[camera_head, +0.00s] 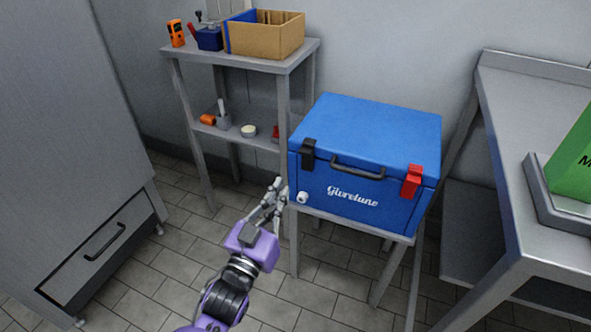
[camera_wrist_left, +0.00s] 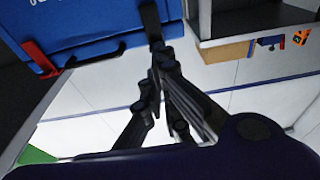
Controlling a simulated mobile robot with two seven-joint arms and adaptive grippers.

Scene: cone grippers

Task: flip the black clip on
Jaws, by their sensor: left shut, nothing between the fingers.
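The blue cooler box (camera_head: 372,130) has a black clip (camera_head: 308,154) at the left end of its front. The clip lies across the lid's front edge; I cannot tell whether it is latched. In the left wrist view the black clip (camera_wrist_left: 150,22) shows at the top, just beyond my fingertips. My left gripper (camera_head: 278,190) is in front of the box's left corner, lower and left of the clip. Its fingers come together with nothing between them; in the left wrist view the gripper (camera_wrist_left: 160,55) looks close to the clip, but contact is unclear. My right gripper is out of view.
The box has a dark handle (camera_head: 357,168) and a red clip (camera_head: 411,182) at right, and stands on a small grey table (camera_head: 350,225). A shelf (camera_head: 245,55) with a cardboard box (camera_head: 265,38) is behind left. A metal bench (camera_head: 515,110) stands right. Floor in front is clear.

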